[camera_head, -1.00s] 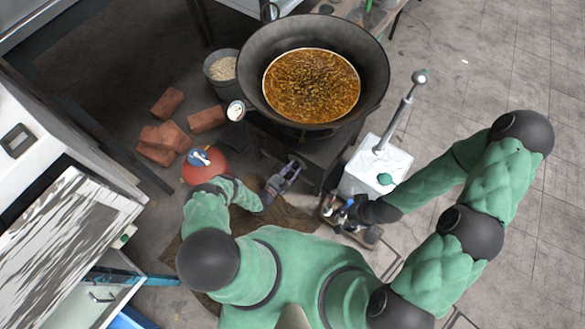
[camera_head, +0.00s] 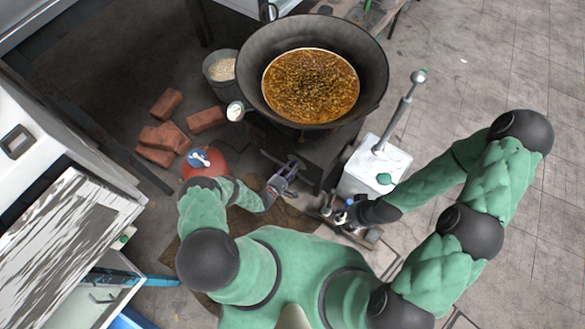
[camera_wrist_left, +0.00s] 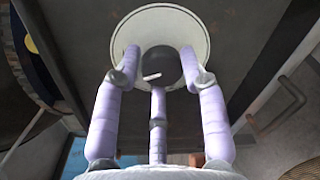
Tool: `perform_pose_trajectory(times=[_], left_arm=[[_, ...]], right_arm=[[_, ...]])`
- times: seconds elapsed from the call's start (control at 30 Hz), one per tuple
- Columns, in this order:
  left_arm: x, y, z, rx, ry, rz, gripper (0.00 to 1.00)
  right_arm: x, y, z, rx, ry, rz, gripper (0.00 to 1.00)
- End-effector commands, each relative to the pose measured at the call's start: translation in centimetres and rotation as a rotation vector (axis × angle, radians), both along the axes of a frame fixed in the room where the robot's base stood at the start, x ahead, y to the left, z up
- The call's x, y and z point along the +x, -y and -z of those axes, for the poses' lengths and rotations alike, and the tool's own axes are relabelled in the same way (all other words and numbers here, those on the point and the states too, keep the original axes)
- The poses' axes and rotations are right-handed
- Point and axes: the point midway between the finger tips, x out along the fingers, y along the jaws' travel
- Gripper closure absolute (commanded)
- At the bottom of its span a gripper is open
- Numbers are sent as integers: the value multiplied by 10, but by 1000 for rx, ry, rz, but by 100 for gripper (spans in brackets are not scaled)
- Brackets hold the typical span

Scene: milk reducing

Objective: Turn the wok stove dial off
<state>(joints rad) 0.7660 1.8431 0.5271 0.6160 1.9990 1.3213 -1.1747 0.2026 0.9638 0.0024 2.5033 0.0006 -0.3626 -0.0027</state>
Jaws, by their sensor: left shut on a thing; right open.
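The wok stove dial (camera_wrist_left: 162,66) is a dark round knob with a short white mark, set on a pale round plate (camera_wrist_left: 160,22) in the left wrist view. My left gripper (camera_wrist_left: 160,72) has its purple fingers on both sides of the knob and is shut on it. In the head view my left gripper (camera_head: 292,170) is at the front of the dark stove (camera_head: 318,160), below the wok (camera_head: 370,75). The dial cannot be made out in that view. My right gripper (camera_head: 338,210) is open, low beside the white box.
The wok holds brown, bubbling contents. A white box (camera_head: 360,172) with a lever stands right of the stove. Bricks (camera_head: 160,145), a red round tank (camera_head: 205,162) and a bucket (camera_head: 222,70) lie to the left. The floor at far right is clear.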

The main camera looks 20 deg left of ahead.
Motion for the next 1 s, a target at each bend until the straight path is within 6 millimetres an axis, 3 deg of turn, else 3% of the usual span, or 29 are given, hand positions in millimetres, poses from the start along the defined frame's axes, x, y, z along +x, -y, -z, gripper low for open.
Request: perform_pose_trajectory(times=[0.5,1.0], left_arm=[[1,6,-3,345,139,12,91],[0,7,-3,427,169,12,90]], right_arm=[[0,0,-2,0,0,0,41],[0,0,-2,0,0,0,41]])
